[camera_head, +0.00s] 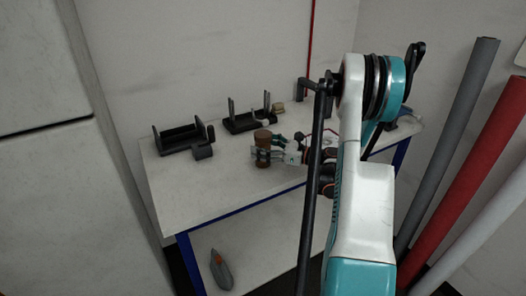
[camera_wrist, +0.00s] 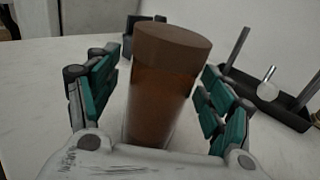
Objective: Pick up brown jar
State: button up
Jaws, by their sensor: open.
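The brown jar (camera_wrist: 160,90) stands upright on the white table, between the two teal-padded fingers of my gripper (camera_wrist: 158,95) in the wrist view. A gap shows on each side of the jar, so the fingers are around it but apart from it. The jar's base is hidden behind the gripper's palm. In the head view the jar (camera_head: 262,148) stands near the middle of the table, with my gripper (camera_head: 263,155) reaching it from the right. My gripper is open.
The white table (camera_head: 215,195) has a black holder (camera_head: 180,139) at its back left and a black tray with upright rods (camera_head: 243,122) behind the jar. A small light-coloured item (camera_head: 277,108) lies beside that tray. The table's front left is clear. Long rolls (camera_head: 470,180) lean at right.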

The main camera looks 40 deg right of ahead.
jog(key=c, duration=1.3)
jog(key=shift+r, duration=0.1)
